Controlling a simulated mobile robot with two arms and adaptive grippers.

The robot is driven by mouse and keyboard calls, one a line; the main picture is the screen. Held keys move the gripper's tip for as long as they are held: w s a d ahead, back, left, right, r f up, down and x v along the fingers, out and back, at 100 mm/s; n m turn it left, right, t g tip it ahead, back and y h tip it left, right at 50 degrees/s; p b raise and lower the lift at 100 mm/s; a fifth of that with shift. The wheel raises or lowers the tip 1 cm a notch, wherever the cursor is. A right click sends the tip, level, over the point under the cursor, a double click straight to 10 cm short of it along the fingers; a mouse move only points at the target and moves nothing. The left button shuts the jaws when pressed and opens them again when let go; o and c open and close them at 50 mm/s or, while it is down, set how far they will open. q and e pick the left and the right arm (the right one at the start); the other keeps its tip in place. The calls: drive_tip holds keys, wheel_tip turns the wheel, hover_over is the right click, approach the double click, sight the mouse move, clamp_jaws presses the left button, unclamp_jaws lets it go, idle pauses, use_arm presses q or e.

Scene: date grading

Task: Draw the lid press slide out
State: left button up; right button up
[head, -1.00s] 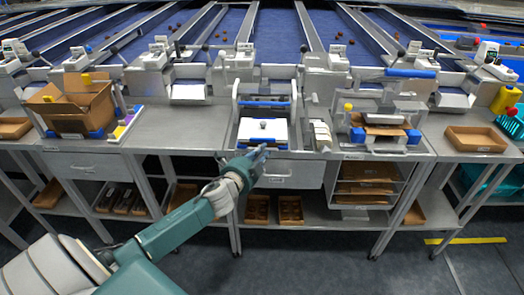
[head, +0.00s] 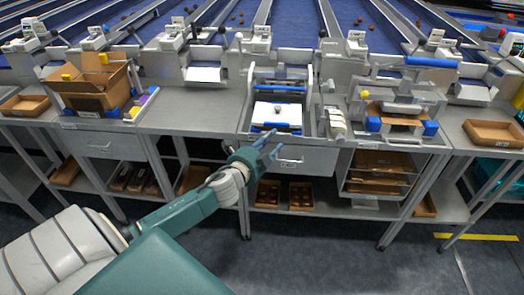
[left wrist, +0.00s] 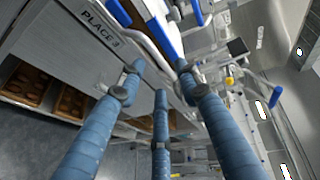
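The lid press (head: 309,100) stands on the grey bench in the head view, a light frame with blue parts. My left gripper (head: 270,140) is just in front of the press at the bench's front edge, over the drawer front. In the left wrist view its blue fingers (left wrist: 157,82) are spread apart with nothing between them. Blue press parts (left wrist: 162,38) lie beyond the fingertips, and I see no contact. My right gripper is in neither view.
A drawer (head: 305,162) with a bar handle is under the press. A packing fixture with blue corners (head: 400,125) stands to the right and an open carton (head: 95,85) to the left. The bench (head: 185,118) left of the press is clear.

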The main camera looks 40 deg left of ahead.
use_arm(q)
drive_tip(key=v, duration=0.9)
drive_tip(key=s+f+n+g, duration=0.2)
drive_tip(key=s+f, duration=0.3)
drive_tip(key=f, duration=0.7)
drive_tip(key=s+f+n+g, duration=0.3)
drive_tip(key=s+f, duration=0.1)
drive_tip(key=f, duration=0.7)
drive_tip(key=s+f+n+g, duration=0.2)
drive_tip(key=s+f, duration=0.3)
drive_tip(key=f, duration=0.7)
drive_tip(key=s+d+f+n+g, duration=0.2)
drive_tip(key=s+d+f, duration=0.3)
drive_tip(key=s, duration=0.5)
drive_tip(key=s+d+f+n+g+h, duration=0.1)
drive_tip(key=s+d+f+n+g, duration=0.1)
drive_tip(key=s+d+f, duration=0.3)
drive_tip(key=s+d+f+n+g+h, duration=0.1)
drive_tip(key=s+d+f+n+g, duration=0.1)
drive_tip(key=s+d+f, duration=0.4)
drive_tip(key=s+f+g, duration=0.1)
drive_tip(key=s+f, duration=0.4)
drive_tip(key=s, duration=0.5)
drive_tip(key=shift+f+g, duration=0.15)
drive_tip(key=shift+g, duration=0.15)
